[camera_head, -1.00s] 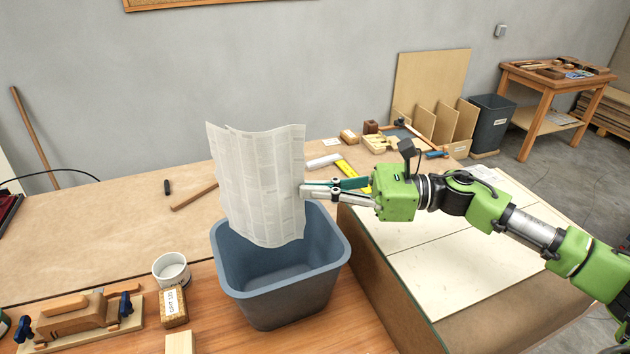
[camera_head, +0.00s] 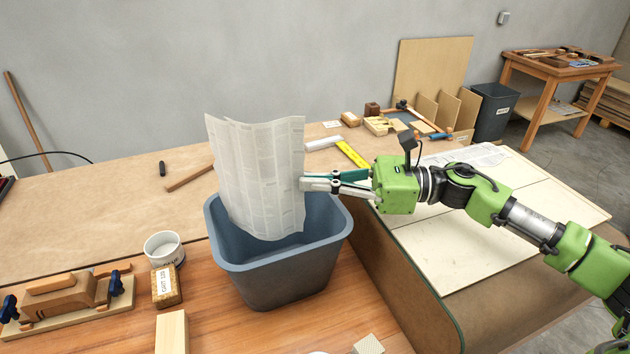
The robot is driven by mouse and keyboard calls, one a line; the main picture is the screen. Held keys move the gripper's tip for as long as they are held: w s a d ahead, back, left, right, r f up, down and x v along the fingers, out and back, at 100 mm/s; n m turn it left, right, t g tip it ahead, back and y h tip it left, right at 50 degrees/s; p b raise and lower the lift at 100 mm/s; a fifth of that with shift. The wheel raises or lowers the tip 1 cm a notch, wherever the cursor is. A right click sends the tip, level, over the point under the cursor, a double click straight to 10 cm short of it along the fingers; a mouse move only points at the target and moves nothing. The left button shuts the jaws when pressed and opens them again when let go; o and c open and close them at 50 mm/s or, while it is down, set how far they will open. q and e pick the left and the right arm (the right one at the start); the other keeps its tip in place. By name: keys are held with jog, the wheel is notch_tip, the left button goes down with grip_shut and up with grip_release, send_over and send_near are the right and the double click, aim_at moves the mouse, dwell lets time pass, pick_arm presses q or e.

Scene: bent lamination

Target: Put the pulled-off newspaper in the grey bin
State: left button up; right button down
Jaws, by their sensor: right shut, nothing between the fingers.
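A sheet of newspaper (camera_head: 257,170) stands upright, slightly curled, over the blue-grey bin (camera_head: 285,285). Its lower end reaches below the bin's far rim, into the opening. My right gripper (camera_head: 304,183) comes in from the right above the bin's rim. Its fingers are shut, with the tips at the sheet's right edge. The picture does not clearly show any paper between them. The bin's inside is partly hidden by the sheet. My left gripper is out of view.
A dark bin (camera_head: 492,115) stands at the back right.

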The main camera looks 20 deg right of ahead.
jog(key=c, duration=2.2)
grip_release()
jog(key=shift+v, duration=6.05)
